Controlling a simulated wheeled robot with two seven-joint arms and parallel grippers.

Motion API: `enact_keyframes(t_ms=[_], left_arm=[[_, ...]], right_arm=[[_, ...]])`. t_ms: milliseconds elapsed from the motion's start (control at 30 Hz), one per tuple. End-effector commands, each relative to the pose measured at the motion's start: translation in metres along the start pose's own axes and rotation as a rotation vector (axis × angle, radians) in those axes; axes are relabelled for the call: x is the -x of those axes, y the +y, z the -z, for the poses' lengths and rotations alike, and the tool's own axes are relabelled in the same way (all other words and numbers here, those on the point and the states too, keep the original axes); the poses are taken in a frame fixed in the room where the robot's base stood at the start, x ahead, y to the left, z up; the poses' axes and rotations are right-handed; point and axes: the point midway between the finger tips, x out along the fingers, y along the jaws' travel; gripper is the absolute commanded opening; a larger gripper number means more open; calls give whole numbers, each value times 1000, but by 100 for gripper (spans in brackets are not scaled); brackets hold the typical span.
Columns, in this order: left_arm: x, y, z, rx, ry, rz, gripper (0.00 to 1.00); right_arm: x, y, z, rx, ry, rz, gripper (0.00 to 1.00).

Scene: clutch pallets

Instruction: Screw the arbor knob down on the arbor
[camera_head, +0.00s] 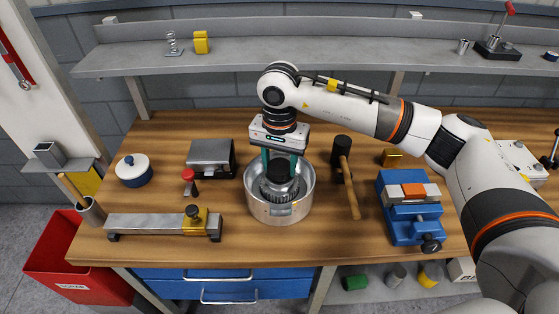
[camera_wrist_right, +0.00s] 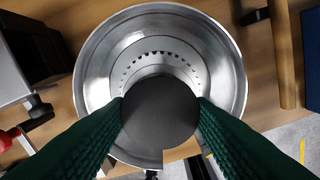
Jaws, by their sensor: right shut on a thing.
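The arbor knob, a round black knob (camera_head: 279,170), sits in the middle of a round silver metal housing (camera_head: 279,210) on the bench. In the right wrist view the knob (camera_wrist_right: 160,112) shows as a dark disc. A toothed ring (camera_wrist_right: 160,62) shows around it inside the housing (camera_wrist_right: 95,70). My right gripper (camera_head: 279,161) points down from above, its green fingers on either side of the knob. In the wrist view the gripper (camera_wrist_right: 160,110) is shut on the knob. The arbor itself is hidden under the knob. My left gripper is not in view.
A mallet (camera_head: 347,180) lies close right of the housing, and a blue vise (camera_head: 413,208) stands farther right. A red-topped stamp (camera_head: 189,182) and a grey box (camera_head: 211,157) are on the left. Bare wood lies in front of the housing.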

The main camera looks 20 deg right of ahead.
Motion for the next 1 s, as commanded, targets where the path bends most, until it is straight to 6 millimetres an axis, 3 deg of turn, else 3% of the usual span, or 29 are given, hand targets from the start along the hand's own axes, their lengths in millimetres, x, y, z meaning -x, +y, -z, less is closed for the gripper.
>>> enact_keyframes(t_ms=[133,167,300,500,767,1000], left_arm=[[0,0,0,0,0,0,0],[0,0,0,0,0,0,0],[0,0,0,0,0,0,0],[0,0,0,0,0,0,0],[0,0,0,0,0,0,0],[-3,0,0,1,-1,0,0]], right_arm=[[1,0,0,0,0,-1,25],[1,0,0,0,0,-1,51],[1,0,0,0,-1,-1,73],[1,0,0,0,0,0,73],[0,0,0,0,0,0,31],[-1,0,0,-54,0,0,30]])
